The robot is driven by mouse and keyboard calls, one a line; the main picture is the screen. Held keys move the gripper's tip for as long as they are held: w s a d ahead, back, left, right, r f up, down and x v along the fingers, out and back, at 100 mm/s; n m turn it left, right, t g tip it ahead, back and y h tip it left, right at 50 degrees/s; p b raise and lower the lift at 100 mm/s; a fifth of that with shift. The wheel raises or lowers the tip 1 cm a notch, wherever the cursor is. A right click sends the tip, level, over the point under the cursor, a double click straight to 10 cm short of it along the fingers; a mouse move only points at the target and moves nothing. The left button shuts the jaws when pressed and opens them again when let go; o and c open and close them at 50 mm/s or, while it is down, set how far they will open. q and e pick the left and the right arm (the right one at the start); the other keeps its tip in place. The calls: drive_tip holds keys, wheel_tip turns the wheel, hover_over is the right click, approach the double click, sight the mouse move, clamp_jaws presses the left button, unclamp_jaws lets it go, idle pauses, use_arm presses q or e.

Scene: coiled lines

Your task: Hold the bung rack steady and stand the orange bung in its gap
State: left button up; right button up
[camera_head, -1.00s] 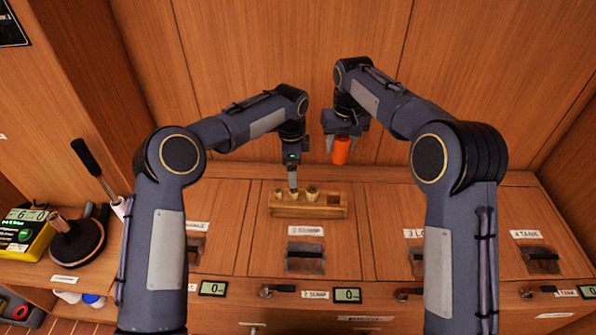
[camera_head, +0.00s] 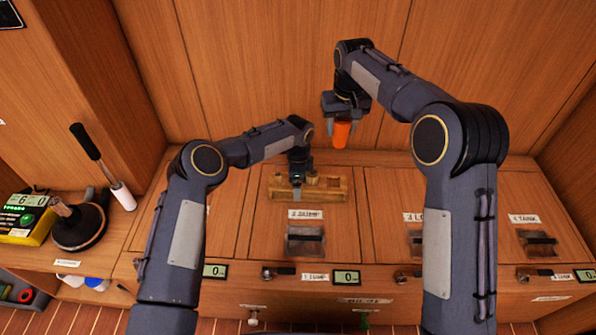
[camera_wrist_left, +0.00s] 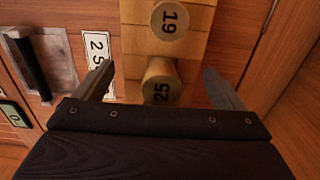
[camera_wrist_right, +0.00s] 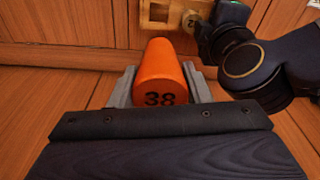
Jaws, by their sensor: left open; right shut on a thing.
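The orange bung (camera_head: 341,134), marked 38, is gripped by my right gripper (camera_head: 342,113), above and behind the rack's right end. It fills the space between the fingers in the right wrist view (camera_wrist_right: 160,72). The wooden bung rack (camera_head: 337,194) lies on the counter behind the 2 SUMP label. In the left wrist view, the rack (camera_wrist_left: 135,42) holds pale bungs marked 19 (camera_wrist_left: 170,18) and 25 (camera_wrist_left: 161,84). A dark square gap shows in the rack in the right wrist view (camera_wrist_right: 158,12). My left gripper (camera_head: 297,188) is open, its fingers either side of the rack near bung 25; contact is unclear.
A black plunger-like tool (camera_head: 80,226) and a yellow meter (camera_head: 28,218) stand at the left. Dark hatch handles (camera_head: 305,240) and small displays (camera_head: 347,277) line the front. The counter right of the rack is clear.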

use_arm(q)
drive_tip(key=shift+f, duration=0.4)
drive_tip(key=c, duration=1.2)
use_arm(e)
wheel_tip(320, 180, down, 15)
